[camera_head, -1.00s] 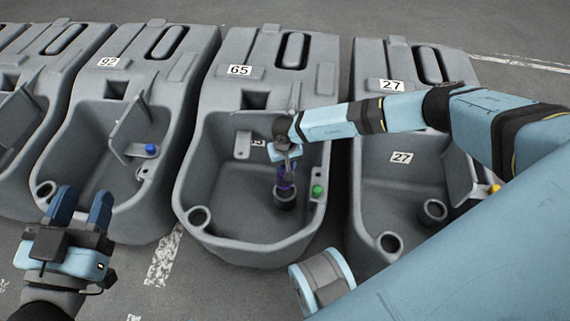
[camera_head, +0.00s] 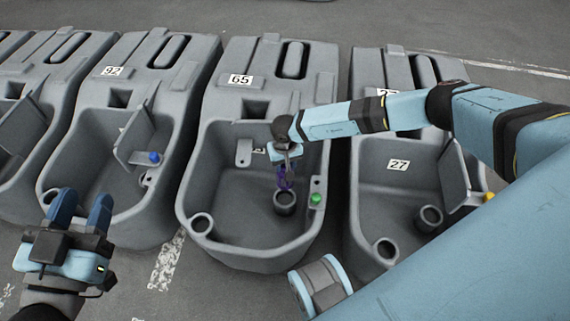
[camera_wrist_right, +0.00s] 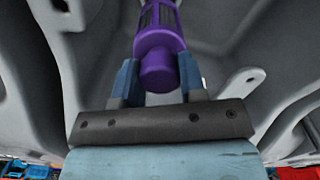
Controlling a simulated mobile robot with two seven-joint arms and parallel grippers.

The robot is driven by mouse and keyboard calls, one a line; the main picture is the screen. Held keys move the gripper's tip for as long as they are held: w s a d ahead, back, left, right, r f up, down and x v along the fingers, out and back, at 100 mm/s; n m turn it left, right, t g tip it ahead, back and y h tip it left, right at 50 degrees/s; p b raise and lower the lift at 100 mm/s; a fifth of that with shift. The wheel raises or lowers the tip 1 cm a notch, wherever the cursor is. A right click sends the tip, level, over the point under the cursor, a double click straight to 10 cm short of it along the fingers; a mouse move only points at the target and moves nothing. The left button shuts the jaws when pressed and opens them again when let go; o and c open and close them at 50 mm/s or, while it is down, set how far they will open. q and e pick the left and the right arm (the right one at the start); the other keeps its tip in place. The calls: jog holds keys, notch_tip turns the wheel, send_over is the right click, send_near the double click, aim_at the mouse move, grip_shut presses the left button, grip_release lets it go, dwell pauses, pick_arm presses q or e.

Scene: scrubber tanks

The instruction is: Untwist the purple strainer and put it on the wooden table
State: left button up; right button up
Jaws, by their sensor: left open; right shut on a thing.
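The purple strainer (camera_head: 286,177) is over the basin of the grey tank labelled 65 (camera_head: 240,79). It hangs just above the dark round socket (camera_head: 285,202) in that basin, and I cannot tell whether its lower end is fully clear. My right gripper (camera_head: 286,158) is shut on the strainer. In the right wrist view the blue fingers hold the strainer's purple end cap (camera_wrist_right: 158,68), with its slotted body beyond. My left gripper (camera_head: 80,208) is open and empty at the lower left, in front of tank 92. The wooden table is not in view.
Grey tanks stand side by side in a row. A green knob (camera_head: 315,198) sits on tank 65's right ledge, beside the socket. A blue knob (camera_head: 154,157) is on tank 92 and a yellow knob (camera_head: 488,196) on tank 27. Tank walls surround the held strainer.

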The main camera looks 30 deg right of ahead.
jog(key=shift+r, duration=0.65)
jog(key=shift+p, duration=0.3)
jog(key=shift+r+p, duration=2.05)
jog(key=shift+r, duration=0.95)
jog(key=shift+r+p, duration=1.95)
jog(key=shift+r, duration=1.05)
